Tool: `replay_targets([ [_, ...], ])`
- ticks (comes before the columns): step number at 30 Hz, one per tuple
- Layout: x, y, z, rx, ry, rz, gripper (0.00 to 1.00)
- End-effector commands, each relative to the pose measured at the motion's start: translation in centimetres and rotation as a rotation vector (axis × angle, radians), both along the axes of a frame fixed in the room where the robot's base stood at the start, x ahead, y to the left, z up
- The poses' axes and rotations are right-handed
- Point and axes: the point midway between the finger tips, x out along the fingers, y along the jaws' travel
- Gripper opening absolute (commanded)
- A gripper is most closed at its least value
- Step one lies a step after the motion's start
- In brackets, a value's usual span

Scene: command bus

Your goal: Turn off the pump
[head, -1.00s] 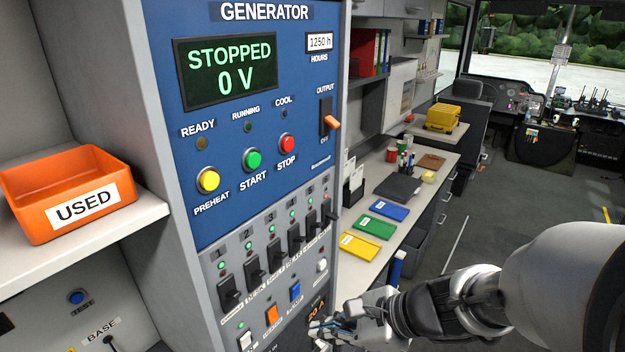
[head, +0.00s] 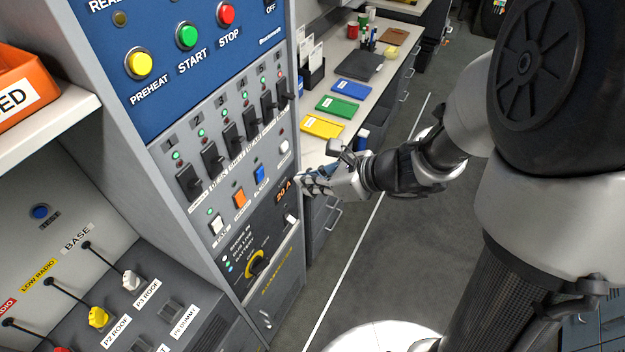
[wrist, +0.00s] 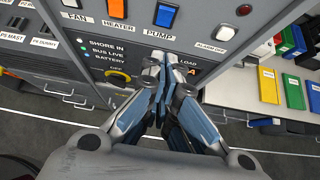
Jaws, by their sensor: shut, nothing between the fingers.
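The pump switch is a blue rocker (head: 259,174) on the lower grey panel of the generator cabinet. In the wrist view the blue rocker (wrist: 166,15) sits directly above the label PUMP, at the top of the picture. My gripper (head: 304,184) is shut and empty, beside the cabinet's right edge in the head view. In the wrist view my gripper's tips (wrist: 164,63) are together just below the PUMP label, over the panel near the word LOAD. A gap shows between the tips and the rocker in the picture; depth to the panel is unclear.
An orange HEATER rocker (wrist: 118,14) and a white FAN rocker (head: 217,225) sit left of the pump rocker. A white ALARM button (wrist: 224,32) is to its right. Black breakers (head: 230,137) stick out above. A yellow-ringed rotary knob (head: 257,263) is below. The counter (head: 341,50) stands behind.

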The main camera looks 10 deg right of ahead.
Motion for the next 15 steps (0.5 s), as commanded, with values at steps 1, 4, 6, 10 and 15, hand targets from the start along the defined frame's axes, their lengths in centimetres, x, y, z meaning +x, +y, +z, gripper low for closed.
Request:
replay_targets([
  [1, 0.4, 0.9, -1.1, 0.001, 0.004, 0.006, 0.00],
  [4, 1.5, 2.3, -2.5, 0.000, 0.003, 0.006, 0.00],
  [6, 2.3, 3.2, -3.4, 0.000, 0.003, 0.005, 0.00],
  [10, 3.6, 4.8, -3.7, -0.002, -0.001, 0.005, 0.00],
  [15, 4.8, 6.3, -3.4, -0.001, 0.000, 0.002, 0.00],
])
